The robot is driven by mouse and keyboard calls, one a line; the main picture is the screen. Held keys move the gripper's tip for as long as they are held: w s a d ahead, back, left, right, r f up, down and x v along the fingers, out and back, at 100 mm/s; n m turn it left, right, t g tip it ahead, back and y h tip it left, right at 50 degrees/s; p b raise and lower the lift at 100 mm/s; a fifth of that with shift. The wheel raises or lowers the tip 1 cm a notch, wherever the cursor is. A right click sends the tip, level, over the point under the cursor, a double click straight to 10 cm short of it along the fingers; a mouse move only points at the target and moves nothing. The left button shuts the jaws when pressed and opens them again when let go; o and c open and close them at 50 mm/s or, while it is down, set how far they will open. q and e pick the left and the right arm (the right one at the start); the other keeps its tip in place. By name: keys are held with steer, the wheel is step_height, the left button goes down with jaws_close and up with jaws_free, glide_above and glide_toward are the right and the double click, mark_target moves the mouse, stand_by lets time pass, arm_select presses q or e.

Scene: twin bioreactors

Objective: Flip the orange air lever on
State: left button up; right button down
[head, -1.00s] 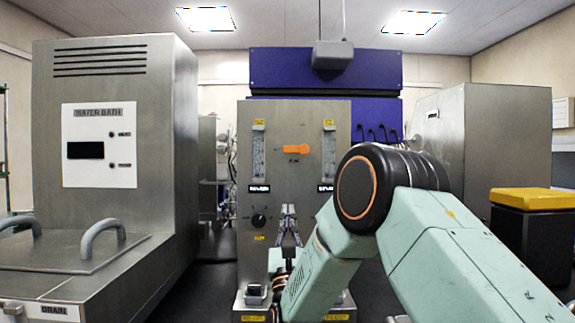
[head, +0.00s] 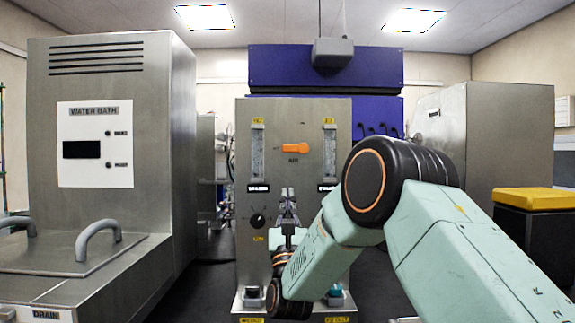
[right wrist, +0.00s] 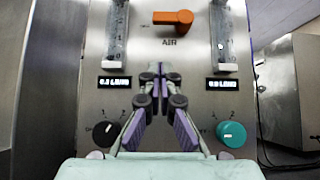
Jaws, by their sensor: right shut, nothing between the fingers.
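The orange air lever (head: 295,148) sits on the upper part of the steel panel (head: 308,113), between two clear flow tubes. It lies roughly horizontal. In the right wrist view the orange air lever (right wrist: 174,20) is above the "AIR" label. My right gripper (head: 288,196) points up in front of the panel, below the lever. In the right wrist view the right gripper (right wrist: 156,72) has its fingers together, empty, with the tips below the lever and apart from it in the picture. My left gripper is not in view.
A black knob (right wrist: 104,133) and a teal knob (right wrist: 231,134) flank my gripper low on the panel. Flow tubes (head: 257,153) (head: 329,153) stand either side of the lever. The water bath (head: 150,190) is at the left. A yellow-topped box (head: 537,199) is at the right.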

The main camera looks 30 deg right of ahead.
mark_target(295, 149)
steer(key=x, duration=0.5)
steer(key=shift+w+d+f, duration=0.15)
steer(key=shift+w+d, duration=0.1)
steer(key=shift+d, duration=0.05)
step_height(295, 149, up, 4)
steer(key=shift+f, duration=0.25)
steer(key=shift+r, duration=0.45)
steer(key=shift+w, duration=0.15)
steer(key=shift+a, duration=0.1)
